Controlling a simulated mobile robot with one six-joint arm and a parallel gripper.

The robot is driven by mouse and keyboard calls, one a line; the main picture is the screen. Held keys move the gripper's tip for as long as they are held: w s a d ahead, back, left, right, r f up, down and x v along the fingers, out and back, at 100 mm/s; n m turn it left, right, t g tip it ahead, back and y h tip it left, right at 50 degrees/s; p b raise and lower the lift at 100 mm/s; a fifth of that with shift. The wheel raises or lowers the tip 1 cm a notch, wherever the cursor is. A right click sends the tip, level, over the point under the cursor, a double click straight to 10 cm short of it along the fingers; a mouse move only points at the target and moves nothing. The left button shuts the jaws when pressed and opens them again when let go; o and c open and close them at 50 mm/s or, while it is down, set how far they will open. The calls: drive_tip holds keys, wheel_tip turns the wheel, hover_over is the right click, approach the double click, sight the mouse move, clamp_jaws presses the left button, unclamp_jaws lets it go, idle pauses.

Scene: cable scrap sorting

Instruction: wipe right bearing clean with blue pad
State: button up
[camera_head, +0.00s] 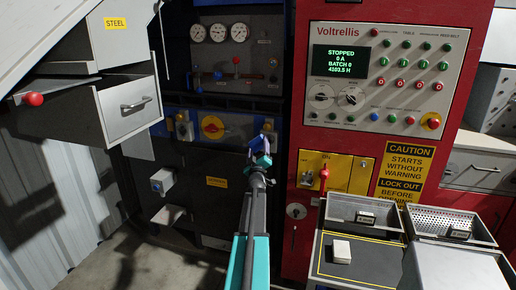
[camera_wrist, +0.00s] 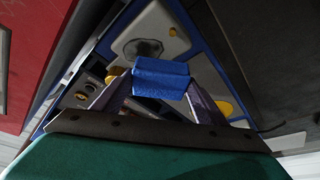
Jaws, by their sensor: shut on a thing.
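My gripper (camera_head: 259,163) is stretched out toward the blue-framed machine in the head view. In the wrist view my gripper (camera_wrist: 160,88) is shut on the blue pad (camera_wrist: 161,70), which spans its two fingers. The pad shows small and blue in the head view (camera_head: 262,161). Beyond the pad in the wrist view is a grey plate with a round, dark-smeared bearing face (camera_wrist: 143,48). The pad appears apart from it, though the gap is hard to judge. I cannot tell for certain that this is the right bearing; in the head view my gripper hides much of that area.
A red Voltrellis cabinet (camera_head: 346,30) stands right of my arm. Trays (camera_head: 364,213) and a dark board with a white block (camera_head: 341,251) are at lower right. A STEEL bin (camera_head: 128,107) is at upper left.

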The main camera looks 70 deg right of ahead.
drive_tip(key=shift+d+b, duration=0.5)
drive_tip(key=shift+d, duration=0.45)
idle(1.0)
drive_tip(key=shift+s+b, duration=0.85)
drive_tip(key=shift+s, duration=0.9)
drive_tip(key=shift+s+d, duration=0.15)
drive_tip(key=shift+s, duration=0.8)
drive_tip(key=shift+s+d, duration=0.1)
drive_tip(key=shift+s, duration=0.85)
drive_tip(key=shift+b, duration=0.7)
drive_tip(key=shift+w, duration=0.1)
